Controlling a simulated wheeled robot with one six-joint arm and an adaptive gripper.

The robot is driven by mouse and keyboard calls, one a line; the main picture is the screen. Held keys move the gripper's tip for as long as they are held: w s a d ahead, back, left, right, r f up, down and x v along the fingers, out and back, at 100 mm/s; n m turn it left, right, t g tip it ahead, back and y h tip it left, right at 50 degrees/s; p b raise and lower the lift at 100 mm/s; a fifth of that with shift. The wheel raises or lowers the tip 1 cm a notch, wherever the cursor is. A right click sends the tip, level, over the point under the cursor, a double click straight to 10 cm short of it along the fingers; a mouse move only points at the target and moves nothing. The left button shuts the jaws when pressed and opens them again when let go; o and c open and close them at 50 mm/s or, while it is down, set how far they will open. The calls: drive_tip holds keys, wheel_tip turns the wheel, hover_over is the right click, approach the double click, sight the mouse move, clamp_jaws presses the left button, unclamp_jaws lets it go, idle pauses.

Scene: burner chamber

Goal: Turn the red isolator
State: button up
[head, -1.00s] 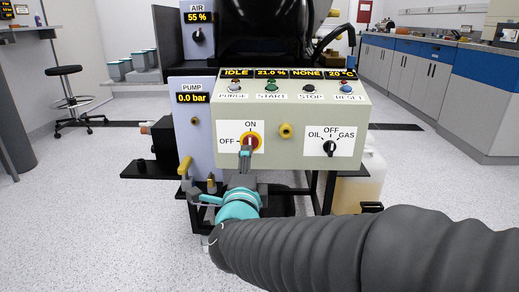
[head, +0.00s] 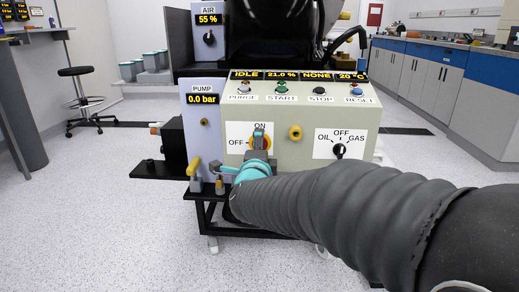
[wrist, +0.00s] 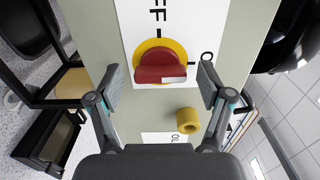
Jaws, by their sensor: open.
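The red isolator (wrist: 158,66) is a red handle on a yellow ring (wrist: 160,44), fixed to a white plate on the panel front. In the wrist view its handle lies across the picture, its white mark at the right end, on the side of the ON lettering. In the head view the isolator (head: 267,143) is partly hidden by my gripper (head: 259,141). In the wrist view my gripper (wrist: 160,78) is open, one finger on each side of the handle, with gaps showing. I cannot tell whether the fingertips reach its depth.
Coloured buttons (head: 282,88) and displays line the panel top. A yellow-handled valve (head: 193,167) stands low at the left, close to my gripper.

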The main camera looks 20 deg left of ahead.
drive_tip(key=c, duration=1.2)
drive_tip(key=shift+o, duration=0.2)
drive_tip(key=shift+n, duration=0.4)
drive_tip(key=shift+n+p, duration=3.7)
drive_tip(key=shift+n, duration=4.9)
drive_tip(key=o, duration=1.2)
drive_tip(key=shift+c, duration=0.2)
